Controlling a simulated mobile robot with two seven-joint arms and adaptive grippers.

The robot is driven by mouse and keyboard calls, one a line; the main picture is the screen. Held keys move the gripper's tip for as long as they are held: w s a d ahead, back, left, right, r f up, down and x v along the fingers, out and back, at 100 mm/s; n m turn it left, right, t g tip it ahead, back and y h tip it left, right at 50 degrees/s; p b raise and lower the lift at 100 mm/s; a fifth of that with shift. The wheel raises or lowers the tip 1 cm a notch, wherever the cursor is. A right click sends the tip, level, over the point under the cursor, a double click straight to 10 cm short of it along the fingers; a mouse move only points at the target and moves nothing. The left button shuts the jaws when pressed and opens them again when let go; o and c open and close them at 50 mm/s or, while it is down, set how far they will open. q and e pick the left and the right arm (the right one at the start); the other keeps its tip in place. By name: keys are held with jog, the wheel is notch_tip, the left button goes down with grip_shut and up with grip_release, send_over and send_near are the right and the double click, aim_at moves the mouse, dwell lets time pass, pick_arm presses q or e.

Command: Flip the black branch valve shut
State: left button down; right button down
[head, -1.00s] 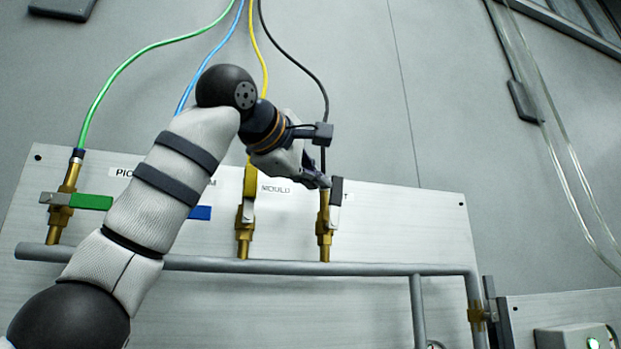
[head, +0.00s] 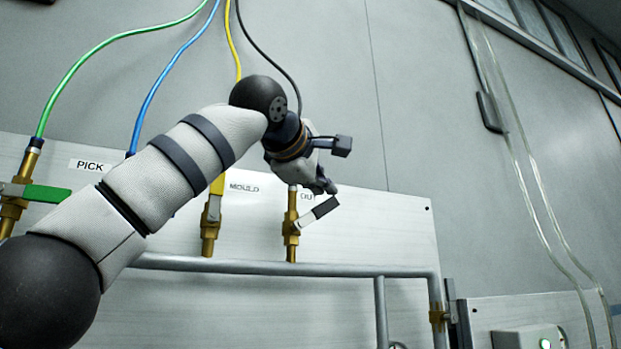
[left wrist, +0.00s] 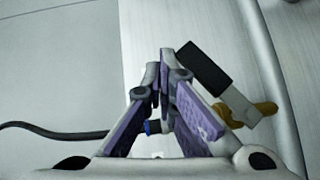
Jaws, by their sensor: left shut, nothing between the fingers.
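The black branch valve has a brass body (head: 291,228) on the pipe and a lever with a black grip (head: 325,207). The lever slants up to the right, between upright and level. My left gripper (head: 329,188) is shut and empty, just above the black grip; I cannot tell in the head view whether they touch. In the left wrist view the shut fingertips (left wrist: 165,72) are beside the black grip (left wrist: 203,69), with the brass part (left wrist: 246,113) to their right. My right gripper is not in view.
The yellow valve lever (head: 217,185) stands upright to the left. The green lever (head: 46,193) lies level at the far left. My arm hides the blue valve. A grey pipe (head: 230,265) runs below the valves. The panel right of the black valve is clear.

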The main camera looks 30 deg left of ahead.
pick_arm(q)
jog(key=shift+w+d+f+m+g, duration=0.5)
jog(key=shift+w+d+f+g, duration=0.1)
jog(key=shift+w+d+f, duration=0.35)
jog(key=shift+a, duration=0.1)
dwell(1.0)
jog(key=v, duration=1.2)
